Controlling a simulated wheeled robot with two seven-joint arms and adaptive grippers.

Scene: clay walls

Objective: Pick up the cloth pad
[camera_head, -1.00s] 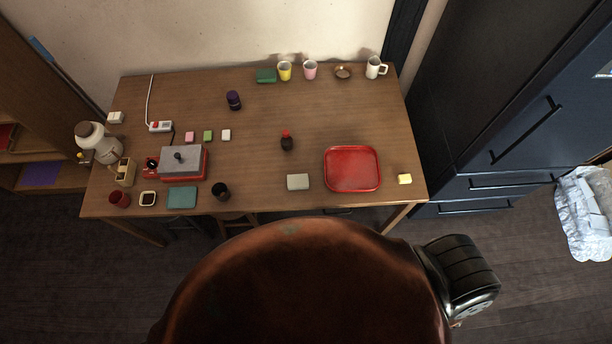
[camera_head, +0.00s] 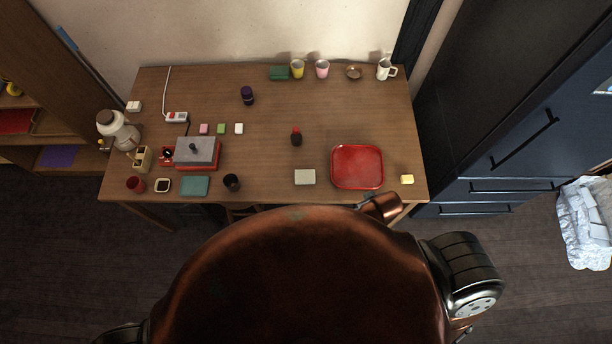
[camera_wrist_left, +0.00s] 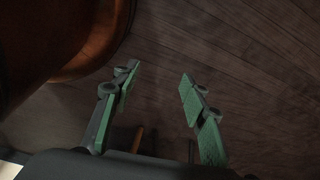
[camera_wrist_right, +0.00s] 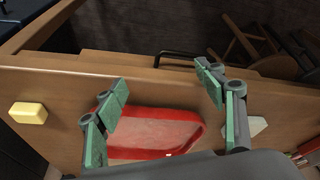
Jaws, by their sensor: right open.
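A pale grey-white flat pad (camera_head: 305,177) lies near the front edge of the wooden table, left of the red tray. A teal flat square (camera_head: 194,186) lies further left near the same edge. I cannot tell for certain which is the cloth pad. In the right wrist view, the pale pad (camera_wrist_right: 257,125) is partly hidden behind a finger. My right gripper (camera_wrist_right: 160,75) is open and empty, with the red tray in view beyond its fingers. My left gripper (camera_wrist_left: 160,75) is open and empty, with dark floor beyond it.
The red tray (camera_head: 357,183) and a yellow block (camera_head: 407,179) are at the table's front right. A dark cup (camera_head: 232,182) stands left of the pale pad. A dark blue cabinet (camera_head: 490,140) borders the right side.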

